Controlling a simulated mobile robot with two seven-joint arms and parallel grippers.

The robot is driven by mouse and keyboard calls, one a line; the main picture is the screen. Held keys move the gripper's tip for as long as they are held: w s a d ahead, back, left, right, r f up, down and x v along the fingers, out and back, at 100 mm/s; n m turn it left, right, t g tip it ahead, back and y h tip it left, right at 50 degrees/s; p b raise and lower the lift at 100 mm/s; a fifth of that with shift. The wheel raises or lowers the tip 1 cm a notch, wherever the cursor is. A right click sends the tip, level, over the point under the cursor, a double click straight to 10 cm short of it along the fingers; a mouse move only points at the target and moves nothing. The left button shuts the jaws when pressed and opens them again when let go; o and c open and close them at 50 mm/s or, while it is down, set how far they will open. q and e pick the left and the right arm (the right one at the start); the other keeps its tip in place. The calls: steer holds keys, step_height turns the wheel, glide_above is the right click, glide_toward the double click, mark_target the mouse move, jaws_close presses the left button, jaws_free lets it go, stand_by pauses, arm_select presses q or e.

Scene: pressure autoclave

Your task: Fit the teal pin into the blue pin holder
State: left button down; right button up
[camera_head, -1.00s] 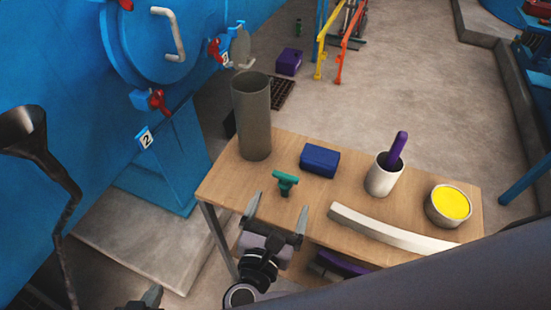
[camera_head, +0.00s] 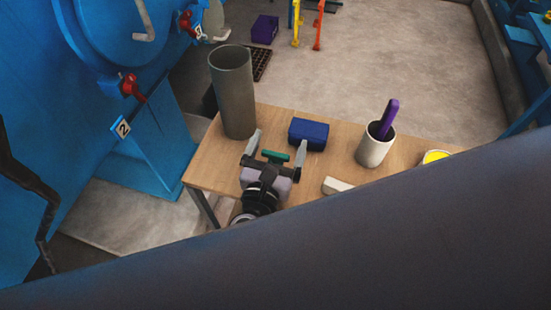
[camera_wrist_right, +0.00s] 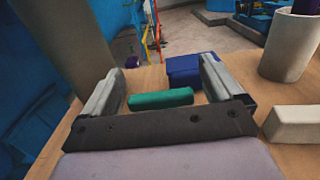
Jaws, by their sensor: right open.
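The teal pin (camera_head: 275,155) stands on the wooden table, and its crossbar shows between the fingers of my right gripper (camera_head: 275,150). My right gripper is open, with one finger on each side of the pin. In the right wrist view the teal crossbar (camera_wrist_right: 161,98) lies between the two fingertips (camera_wrist_right: 160,88), with space on both sides; its lower part is hidden by the gripper. The blue pin holder (camera_head: 309,134) is a block on the table just behind and right of the gripper. It shows behind the right finger in the wrist view (camera_wrist_right: 184,70). My left gripper is out of view.
A tall grey cylinder (camera_head: 233,95) stands at the table's left. A white cup (camera_head: 374,150) with a purple object (camera_head: 388,118) stands to the right. A pale bar (camera_head: 337,186) and a yellow-topped tin (camera_head: 436,156) are partly hidden by my arm. The blue autoclave (camera_head: 100,60) is at left.

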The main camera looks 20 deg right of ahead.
steer(key=c, duration=1.1)
steer(key=shift+r, duration=0.15)
